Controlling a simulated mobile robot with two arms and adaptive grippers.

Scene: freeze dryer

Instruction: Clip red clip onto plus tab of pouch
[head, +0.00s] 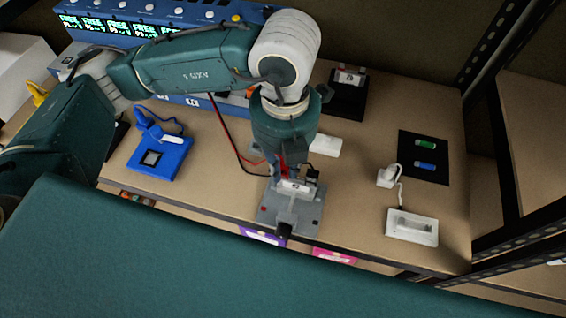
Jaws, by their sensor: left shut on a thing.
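My left gripper (284,160) points down over a grey fixture plate (270,216) near the table's front edge. It is shut on the red clip (284,172), which is partly hidden by the gripper. A white, pouch-like piece (295,187) stands in the fixture just below the clip. The tabs on the piece are too small to make out, and I cannot tell whether the clip touches one. A black clip-like part (311,174) is to the right of the red clip. My right gripper is not in view.
Red and black wires (229,140) run from the blue machine (200,103) at the back towards the fixture. A blue device (158,157) stands left. A black mat (424,172) with green and blue cells and a white device (411,227) lie right. Metal shelf posts border the right.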

